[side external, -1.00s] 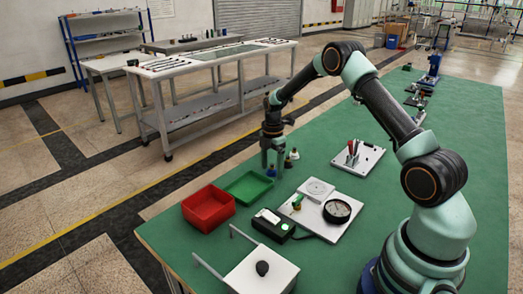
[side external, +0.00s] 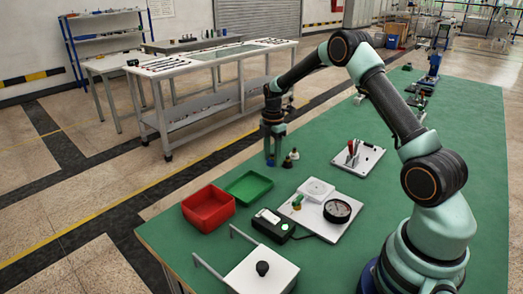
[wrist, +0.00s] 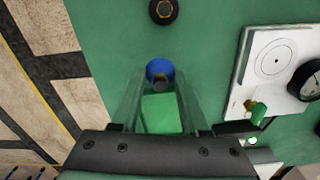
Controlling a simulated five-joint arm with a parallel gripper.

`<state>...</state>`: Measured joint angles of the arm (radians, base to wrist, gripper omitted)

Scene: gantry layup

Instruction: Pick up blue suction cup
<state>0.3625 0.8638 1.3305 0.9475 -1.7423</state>
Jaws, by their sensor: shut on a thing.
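The blue suction cup (wrist: 160,69), with a dark fitting, sits between the two fingers of my gripper (wrist: 158,88) in the wrist view. My gripper is shut on it. In the side view my gripper (side external: 273,152) hangs over the far left edge area of the green table, and a small bit of blue shows at its fingertips. The fingers hide most of the cup there.
A second suction cup, black with a yellow ring (side external: 287,162), stands close to the right of my gripper. A green tray (side external: 248,186) and a red bin (side external: 208,208) are nearer the camera. A white plate with a gauge (side external: 337,211) lies to the right.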

